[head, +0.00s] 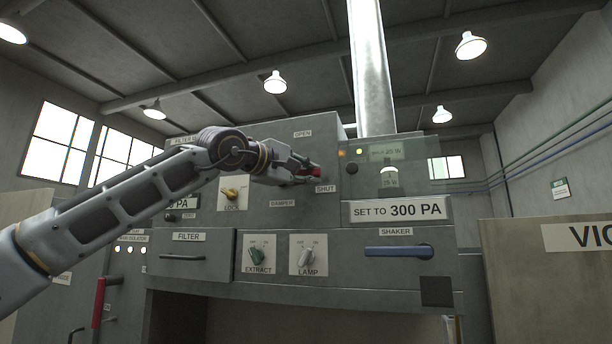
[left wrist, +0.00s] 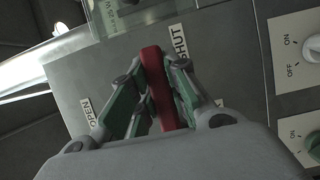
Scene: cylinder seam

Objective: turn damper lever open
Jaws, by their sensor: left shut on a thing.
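The damper lever is a red bar (head: 316,171) on the grey cabinet front, above and right of the DAMPER label (head: 282,203). My left gripper (head: 306,174) is shut on it. In the left wrist view the red lever (left wrist: 158,88) runs between the two green-and-grey fingers of my left gripper (left wrist: 155,68). The lever's far end lies beside the SHUT label (left wrist: 178,45); the OPEN label (left wrist: 86,112) is away to the left. In the head view, OPEN (head: 302,133) is above and SHUT (head: 325,188) just below the lever. The lever's pivot is hidden by my gripper. My right gripper is not in view.
A yellow LOCK knob (head: 231,194) sits left of the lever. Below are EXTRACT (head: 257,256) and LAMP (head: 307,257) knobs and a blue SHAKER handle (head: 398,251).

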